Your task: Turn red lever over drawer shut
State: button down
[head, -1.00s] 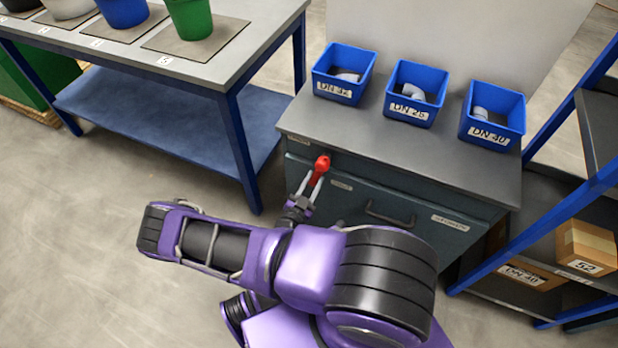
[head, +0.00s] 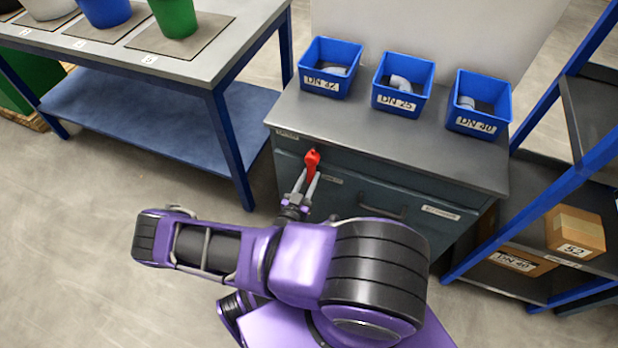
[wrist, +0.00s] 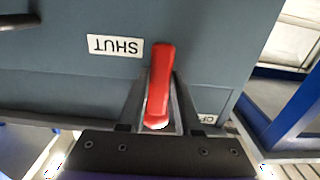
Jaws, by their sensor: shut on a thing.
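The red lever (head: 312,158) is on the upper left front of the grey drawer cabinet, above the drawer front (head: 350,200). My gripper (head: 308,180) reaches it from the front, with its fingers on either side of the lever and shut on it. In the wrist view the lever (wrist: 160,80) stands nearly upright in the picture, tilted slightly, between the two fingers. An upside-down SHUT label (wrist: 115,46) is beside it on the left. Another label (wrist: 207,118) at the right is partly hidden by a finger.
Blue bins marked DN 32 (head: 329,68), DN 25 (head: 402,82) and DN 40 (head: 478,104) stand on the cabinet top (head: 400,130). A blue-framed table (head: 215,75) is at the left. A shelf with boxes (head: 576,230) is at the right. Open floor lies at the lower left.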

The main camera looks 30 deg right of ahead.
aim_at(313, 152)
jog(key=c, duration=0.6)
grip_release()
notch_tip(313, 152, up, 10)
jog(key=shift+p, duration=1.2)
jog(key=shift+s, duration=0.1)
